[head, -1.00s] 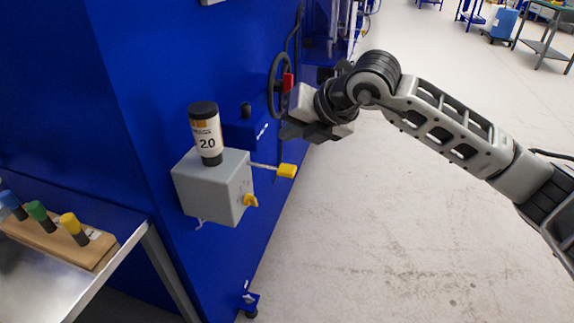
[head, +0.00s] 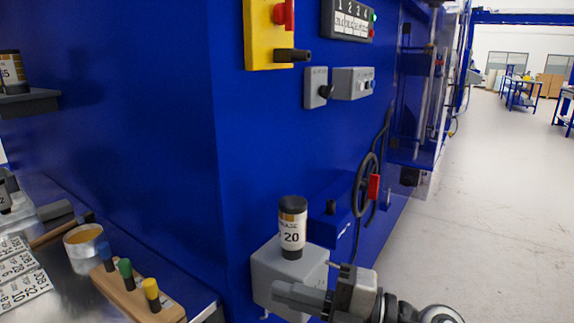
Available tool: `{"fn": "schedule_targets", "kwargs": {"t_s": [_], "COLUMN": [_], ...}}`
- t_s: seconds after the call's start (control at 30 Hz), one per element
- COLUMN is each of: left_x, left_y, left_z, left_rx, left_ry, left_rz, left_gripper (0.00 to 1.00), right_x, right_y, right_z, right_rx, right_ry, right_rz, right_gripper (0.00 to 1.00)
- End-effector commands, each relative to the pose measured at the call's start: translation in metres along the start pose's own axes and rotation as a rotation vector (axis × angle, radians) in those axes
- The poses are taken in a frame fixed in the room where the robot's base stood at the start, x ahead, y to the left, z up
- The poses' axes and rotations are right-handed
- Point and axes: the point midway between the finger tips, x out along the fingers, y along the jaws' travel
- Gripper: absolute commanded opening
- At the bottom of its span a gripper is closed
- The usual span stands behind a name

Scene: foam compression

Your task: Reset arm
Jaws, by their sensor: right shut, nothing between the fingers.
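My right gripper (head: 282,292) comes in from the bottom right with its fingers pointing left. It is shut and empty. In the picture it lies across the lower part of a grey box (head: 285,265) on the side of the blue machine and hides part of it. I cannot tell whether it touches the box. A bottle (head: 292,228) with a dark cap and a "20" label stands upright on the box. My left gripper is not in view.
The blue machine (head: 290,145) carries a handwheel with a red grip (head: 373,187), a yellow panel (head: 262,40) and grey switch boxes (head: 350,84). A wooden block with coloured-top pegs (head: 135,290) sits on the bench at left. The floor (head: 490,200) at right is clear.

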Motion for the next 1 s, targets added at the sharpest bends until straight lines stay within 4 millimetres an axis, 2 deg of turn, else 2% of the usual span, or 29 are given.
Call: {"fn": "schedule_targets", "kwargs": {"t_s": [0.07,0.17,0.27,0.3,0.37,0.4,0.5,0.6,0.73,1.0], "left_x": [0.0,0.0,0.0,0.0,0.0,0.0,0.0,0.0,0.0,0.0], "left_y": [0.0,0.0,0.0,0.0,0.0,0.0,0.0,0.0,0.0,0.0], "left_z": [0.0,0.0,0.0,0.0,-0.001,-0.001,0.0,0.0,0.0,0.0], "left_rx": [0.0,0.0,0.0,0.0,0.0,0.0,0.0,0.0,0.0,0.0], "left_ry": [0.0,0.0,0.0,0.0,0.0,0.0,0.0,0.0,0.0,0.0], "left_rz": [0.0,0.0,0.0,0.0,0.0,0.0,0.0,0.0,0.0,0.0], "left_gripper": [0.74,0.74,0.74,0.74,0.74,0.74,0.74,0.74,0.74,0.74], "right_x": [-0.011,-0.04,-0.081,-0.098,-0.12,-0.133,-0.157,-0.172,-0.18,-0.181], "right_y": [-0.002,-0.021,-0.072,-0.098,-0.135,-0.159,-0.208,-0.241,-0.261,-0.264], "right_z": [0.002,0.024,0.042,0.044,0.041,0.035,0.013,-0.009,-0.026,-0.029], "right_rx": [0.223,0.5,0.794,0.906,1.055,1.144,1.331,1.464,1.549,1.566], "right_ry": [-0.103,-0.311,-0.577,-0.681,-0.818,-0.898,-1.051,-1.147,-1.202,-1.209], "right_rz": [0.214,0.416,0.528,0.548,0.552,0.543,0.505,0.461,0.428,0.421], "right_gripper": [0.0,0.0,0.0,0.0,0.0,0.0,0.0,0.0,0.0,0.0]}}
